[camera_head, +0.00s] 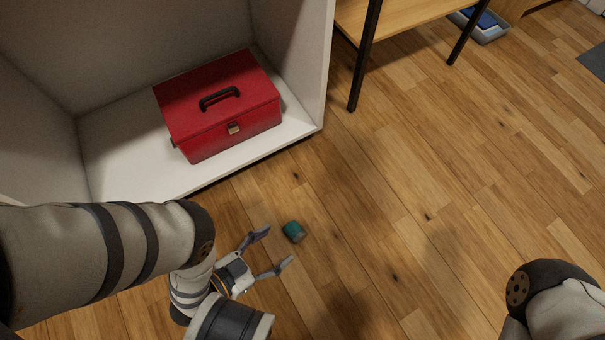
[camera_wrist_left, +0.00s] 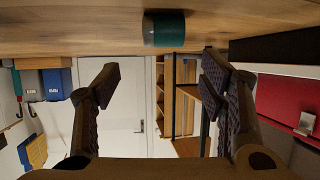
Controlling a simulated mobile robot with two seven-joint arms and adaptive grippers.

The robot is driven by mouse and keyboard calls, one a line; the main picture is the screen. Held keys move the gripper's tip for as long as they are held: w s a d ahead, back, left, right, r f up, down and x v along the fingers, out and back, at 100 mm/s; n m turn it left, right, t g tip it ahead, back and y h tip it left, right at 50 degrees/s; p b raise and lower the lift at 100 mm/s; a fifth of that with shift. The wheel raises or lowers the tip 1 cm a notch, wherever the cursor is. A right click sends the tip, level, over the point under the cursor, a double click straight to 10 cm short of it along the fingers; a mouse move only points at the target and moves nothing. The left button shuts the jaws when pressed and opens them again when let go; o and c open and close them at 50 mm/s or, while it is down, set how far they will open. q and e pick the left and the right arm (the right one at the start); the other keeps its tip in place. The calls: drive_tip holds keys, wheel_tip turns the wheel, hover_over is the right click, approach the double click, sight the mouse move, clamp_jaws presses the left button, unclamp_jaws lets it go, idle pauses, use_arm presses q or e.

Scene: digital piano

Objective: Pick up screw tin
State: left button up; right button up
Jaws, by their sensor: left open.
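The screw tin appears to be the small green cylinder with a greyish end (camera_head: 294,231), lying on the wooden floor in front of the white cabinet. It also shows at the top of the left wrist view (camera_wrist_left: 164,29), where the scene looks upside down. My left gripper (camera_head: 272,250) is open and empty, low near the floor, with its fingers spread toward the tin. The tin is just beyond the fingertips, roughly in line with the gap between them (camera_wrist_left: 160,75), and not touched. My right gripper is out of view; only part of my right arm shows at the lower right.
A red toolbox (camera_head: 220,105) with a black handle sits on the white cabinet's floor (camera_head: 125,165); the cabinet's front edge is close behind my left gripper. A wooden table with dark legs (camera_head: 366,60) stands at the top. The wooden floor (camera_head: 450,170) to the right is clear.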

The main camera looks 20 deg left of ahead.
sight(294, 231)
use_arm(q)
drive_tip(key=b+x, duration=0.1)
drive_tip(key=x, duration=0.1)
drive_tip(key=b+x, duration=0.1)
drive_tip(key=x, duration=0.2)
drive_tip(key=b+x, duration=0.2)
drive_tip(key=x, duration=0.1)
drive_tip(key=shift+w+a+f, duration=0.15)
drive_tip(key=shift+a+f, duration=0.05)
drive_tip(key=shift+f, duration=0.2)
drive_tip(key=shift+c, duration=0.5)
drive_tip(key=c, duration=1.2)
